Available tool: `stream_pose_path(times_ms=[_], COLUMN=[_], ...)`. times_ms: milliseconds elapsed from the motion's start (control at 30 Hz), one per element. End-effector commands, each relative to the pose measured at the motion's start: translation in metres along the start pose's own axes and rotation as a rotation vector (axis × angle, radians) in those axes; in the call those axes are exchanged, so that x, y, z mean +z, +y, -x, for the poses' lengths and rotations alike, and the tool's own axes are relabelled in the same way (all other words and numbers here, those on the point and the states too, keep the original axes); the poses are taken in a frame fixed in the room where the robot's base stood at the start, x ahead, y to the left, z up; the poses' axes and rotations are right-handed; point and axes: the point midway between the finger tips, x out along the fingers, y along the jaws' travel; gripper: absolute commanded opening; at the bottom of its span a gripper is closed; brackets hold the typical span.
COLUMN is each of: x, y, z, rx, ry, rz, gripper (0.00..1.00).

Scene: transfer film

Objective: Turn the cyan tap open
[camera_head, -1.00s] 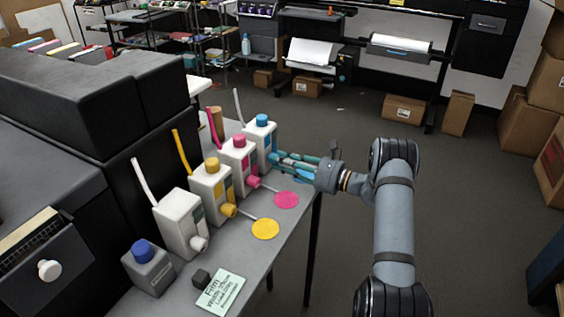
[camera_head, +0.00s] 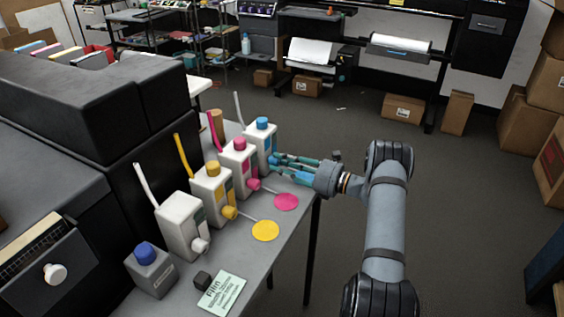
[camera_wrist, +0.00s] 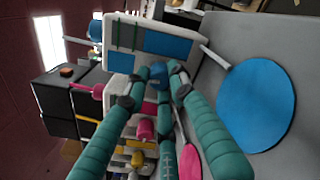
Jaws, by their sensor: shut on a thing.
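The cyan tap (camera_wrist: 158,77) sticks out from a white bottle (camera_head: 262,139) with a blue cap, last in the row on the grey table. In the wrist view this bottle (camera_wrist: 119,38) shows its blue label. My gripper (camera_head: 274,164) has teal fingers and reaches in from the right. In the wrist view its fingertips (camera_wrist: 158,78) are closed around the tap. The tap is mostly hidden by the fingers in the head view. A cyan disc (camera_wrist: 257,104) lies flat on the table beside the fingers.
A magenta-tapped bottle (camera_head: 240,162), a yellow-tapped bottle (camera_head: 211,188) and a plain white-tapped bottle (camera_head: 181,226) stand along the table. A grey bottle (camera_head: 149,269) and a printed card (camera_head: 221,293) are nearer. The floor to the right is open.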

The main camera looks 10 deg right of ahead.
Motion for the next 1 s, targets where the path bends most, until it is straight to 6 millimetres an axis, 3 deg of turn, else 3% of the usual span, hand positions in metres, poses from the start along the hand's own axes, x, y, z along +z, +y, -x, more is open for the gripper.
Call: stream_pose_path(times_ms=[400, 933, 967, 1000], x=[0.0026, 0.0031, 0.0032, 0.0032], y=[0.0, -0.0003, -0.0003, -0.0003], z=[0.0, 0.0001, 0.0001, 0.0001], rx=[0.0, 0.0, 0.0, 0.0], ry=[-0.006, -0.008, -0.008, -0.008], rz=[-0.181, -0.204, -0.204, -0.204], gripper=[0.0, 0.0, 0.24, 0.27])
